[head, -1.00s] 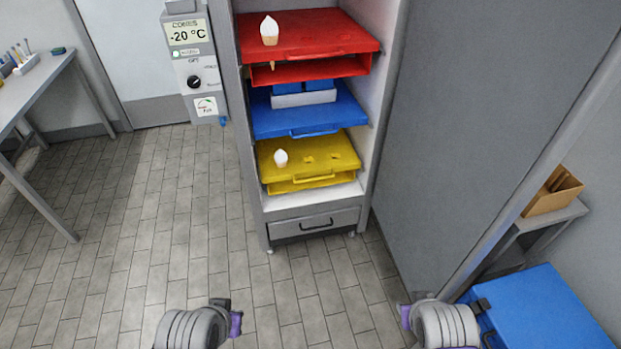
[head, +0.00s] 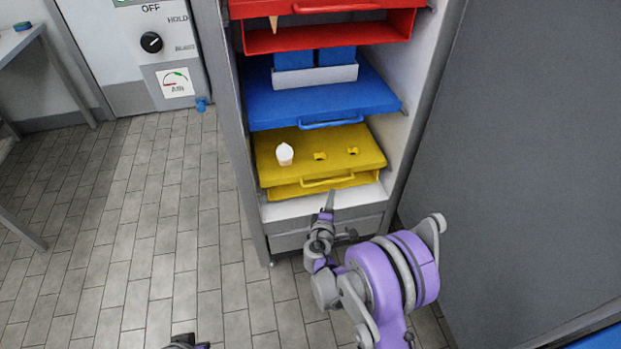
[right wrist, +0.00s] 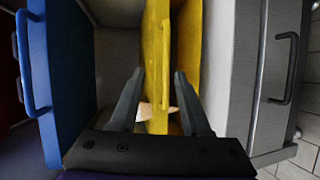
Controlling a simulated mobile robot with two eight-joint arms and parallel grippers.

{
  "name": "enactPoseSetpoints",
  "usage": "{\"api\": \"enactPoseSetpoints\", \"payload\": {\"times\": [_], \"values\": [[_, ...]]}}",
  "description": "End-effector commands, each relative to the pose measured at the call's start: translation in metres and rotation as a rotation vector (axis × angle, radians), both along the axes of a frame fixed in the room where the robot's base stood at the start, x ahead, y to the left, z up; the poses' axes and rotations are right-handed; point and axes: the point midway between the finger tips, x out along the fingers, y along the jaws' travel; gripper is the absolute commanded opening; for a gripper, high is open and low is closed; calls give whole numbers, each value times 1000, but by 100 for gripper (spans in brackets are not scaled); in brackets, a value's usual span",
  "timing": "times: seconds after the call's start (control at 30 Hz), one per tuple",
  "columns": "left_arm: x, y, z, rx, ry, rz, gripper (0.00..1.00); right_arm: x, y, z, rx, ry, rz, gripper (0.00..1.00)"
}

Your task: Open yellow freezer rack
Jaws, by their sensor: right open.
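The yellow rack (head: 345,145) sits on the lowest shelf level of the freezer, with a handle (head: 327,182) on its front. A white-topped cone (head: 285,153) stands in one hole of its top, and two other holes are empty. My right gripper (head: 329,202) is just in front of and below the handle. In the right wrist view the yellow rack (right wrist: 157,40) lies between the two open fingers (right wrist: 159,73), with its handle in front of them. I see no contact for certain. A small part of my left arm shows at the bottom edge; its gripper is out of view.
Above are a blue rack (head: 350,98) with a pale tray (head: 315,76) and a red rack (head: 345,35). Freezer side walls flank the racks. A grey drawer (right wrist: 275,70) is below. Open floor (head: 120,240) lies to the left.

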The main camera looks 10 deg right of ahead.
Motion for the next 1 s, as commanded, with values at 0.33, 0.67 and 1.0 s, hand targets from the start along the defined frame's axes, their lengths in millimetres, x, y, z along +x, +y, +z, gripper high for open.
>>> {"api": "enactPoseSetpoints", "payload": {"times": [0.33, 0.67, 1.0], "values": [[1, 0, -12, 0, 4, 0, 0, 24, 3, -29, -64, -10, 40, 47], [2, 0, -22, 0, 7, 0, 0, 81, -19, -41, -62, -10, 40, 47], [3, 0, -26, 0, 8, 0, 0, 106, -28, -45, -62, -10, 40, 47]]}}
